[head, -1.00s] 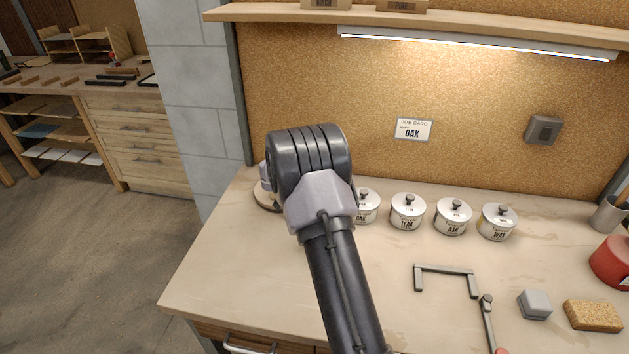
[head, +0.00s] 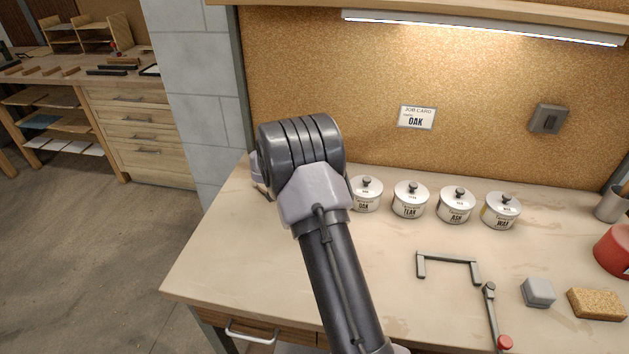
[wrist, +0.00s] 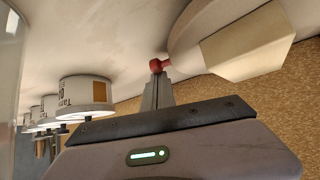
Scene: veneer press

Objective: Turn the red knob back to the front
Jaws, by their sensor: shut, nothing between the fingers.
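A small red knob (wrist: 155,66) shows in the wrist view, on the edge of a round pale body (wrist: 190,30). My gripper (wrist: 158,80) is shut, with its fingertips right at the knob. I cannot tell if they touch it or if the knob sits just beyond them. Nothing is held between the fingers. In the head view my own arm hides the gripper and this knob at the back left of the bench. Another red knob (head: 504,342) ends a grey lever at the front of the bench.
Several lidded tins, including an oak tin (head: 366,196), stand in a row right of my arm. A grey bracket (head: 449,261), grey block (head: 538,292) and sponge (head: 597,304) lie on the bench (head: 240,270). A corkboard (head: 300,80) rises behind. The front left bench is clear.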

